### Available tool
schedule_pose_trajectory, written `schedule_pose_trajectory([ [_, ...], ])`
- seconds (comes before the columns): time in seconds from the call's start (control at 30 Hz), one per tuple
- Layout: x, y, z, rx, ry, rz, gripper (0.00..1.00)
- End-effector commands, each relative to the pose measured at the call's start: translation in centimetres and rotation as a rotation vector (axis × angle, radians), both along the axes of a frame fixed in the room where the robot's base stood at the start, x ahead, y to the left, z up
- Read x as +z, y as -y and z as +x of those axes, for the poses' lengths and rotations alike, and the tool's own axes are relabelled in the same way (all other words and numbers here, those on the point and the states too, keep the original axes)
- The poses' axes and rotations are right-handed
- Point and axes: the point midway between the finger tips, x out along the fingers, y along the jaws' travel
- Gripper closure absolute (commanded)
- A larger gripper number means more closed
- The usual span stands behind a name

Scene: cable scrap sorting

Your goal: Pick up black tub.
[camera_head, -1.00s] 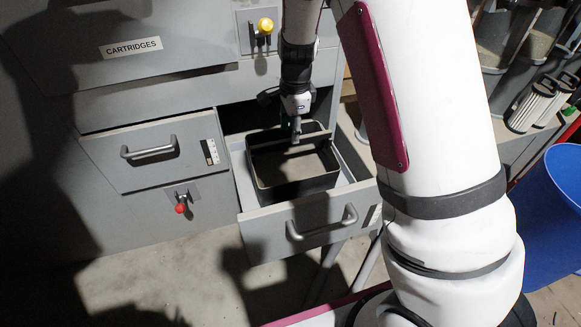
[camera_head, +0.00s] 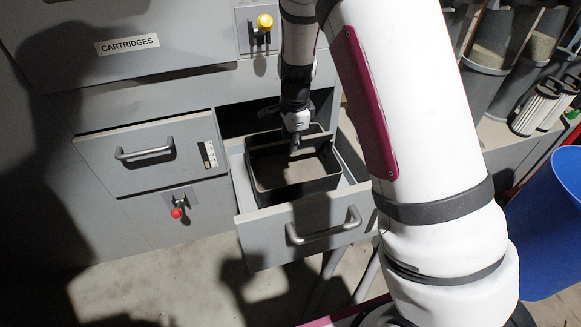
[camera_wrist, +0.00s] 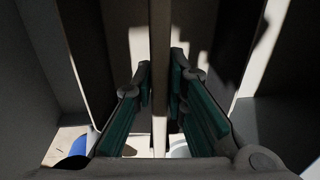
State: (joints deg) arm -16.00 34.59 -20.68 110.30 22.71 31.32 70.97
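The black tub (camera_head: 296,189) is a dark, open-topped rectangular box in the pulled-out drawer (camera_head: 239,186). A bar (camera_wrist: 160,60) spans its top and runs up the middle of the wrist view. My gripper (camera_head: 294,150) points down into the top of the tub. In the wrist view, its two teal-padded fingers (camera_wrist: 160,70) stand on either side of the bar. Narrow gaps show between the pads and the bar, so the gripper looks open around it. Contact at the fingertips is too dark to make out. The tub sits level in the drawer.
A closed drawer (camera_head: 146,169) lies to the left, with a red knob (camera_head: 177,213) below it. A yellow knob (camera_head: 265,22) is above. A blue bin (camera_head: 548,225) stands at the right. Bare floor shows in front.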

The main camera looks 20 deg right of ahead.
Motion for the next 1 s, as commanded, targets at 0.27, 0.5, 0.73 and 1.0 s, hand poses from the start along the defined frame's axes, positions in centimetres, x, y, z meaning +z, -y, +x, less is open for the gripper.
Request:
schedule_pose_trajectory([
  [0.27, 0.0, 0.0, 0.0, 0.0, 0.001, 0.0, 1.0],
  [0.5, 0.1, 0.0, 0.0, 0.0, 0.0, 0.0, 1.0],
  [0.73, 0.7, 0.0, 0.0, 0.0, 0.001, 0.0, 1.0],
  [1.0, 1.4, -0.4, -1.0, 0.001, 0.0, 0.001, 1.0],
])
